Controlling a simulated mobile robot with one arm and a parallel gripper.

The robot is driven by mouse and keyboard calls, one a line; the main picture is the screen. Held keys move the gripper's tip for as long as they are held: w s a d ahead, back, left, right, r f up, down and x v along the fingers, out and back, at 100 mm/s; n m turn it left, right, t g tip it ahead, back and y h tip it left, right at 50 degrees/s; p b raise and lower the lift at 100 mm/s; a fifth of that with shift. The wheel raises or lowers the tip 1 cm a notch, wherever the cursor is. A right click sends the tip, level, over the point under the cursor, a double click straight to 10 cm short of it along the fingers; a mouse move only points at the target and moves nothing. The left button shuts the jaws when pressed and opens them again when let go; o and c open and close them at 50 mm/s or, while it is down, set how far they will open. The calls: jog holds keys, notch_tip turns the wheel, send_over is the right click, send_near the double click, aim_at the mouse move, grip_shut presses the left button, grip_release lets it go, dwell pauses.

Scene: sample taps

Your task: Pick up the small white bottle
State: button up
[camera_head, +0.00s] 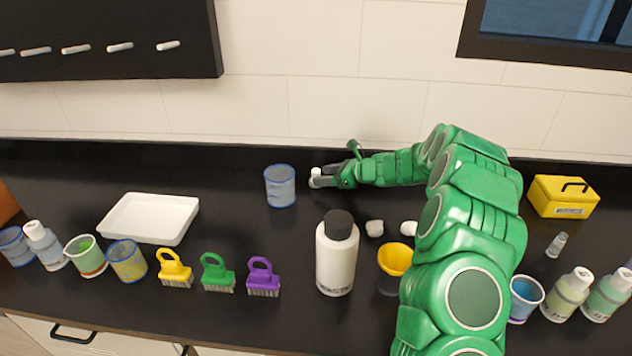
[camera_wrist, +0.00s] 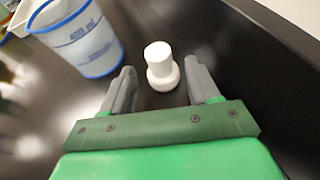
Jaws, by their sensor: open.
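The small white bottle (camera_wrist: 161,68) stands on the black counter in the wrist view, with a narrower white cap on a wider body. My gripper (camera_wrist: 161,82) is open, with one grey finger on each side of the bottle near the fingertips. Dark gaps show between the bottle and both fingers. In the head view the bottle (camera_head: 316,173) is a small white spot at the tips of my gripper (camera_head: 320,179), partly hidden by the fingers. My green arm reaches in from the right, low over the back of the counter.
A blue-rimmed clear cup (camera_head: 280,187) stands just left of my gripper, also large in the wrist view (camera_wrist: 82,38). A large white bottle with a black cap (camera_head: 336,258) stands in front. A white tray (camera_head: 150,218) and several brushes are to the left. The wall is close behind.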

aim_at(313, 175)
jog(key=shift+x, duration=2.6)
jog(key=shift+w+r, duration=0.1)
jog(key=shift+r, duration=0.05)
jog(key=shift+c, duration=0.2)
jog(key=c, duration=1)
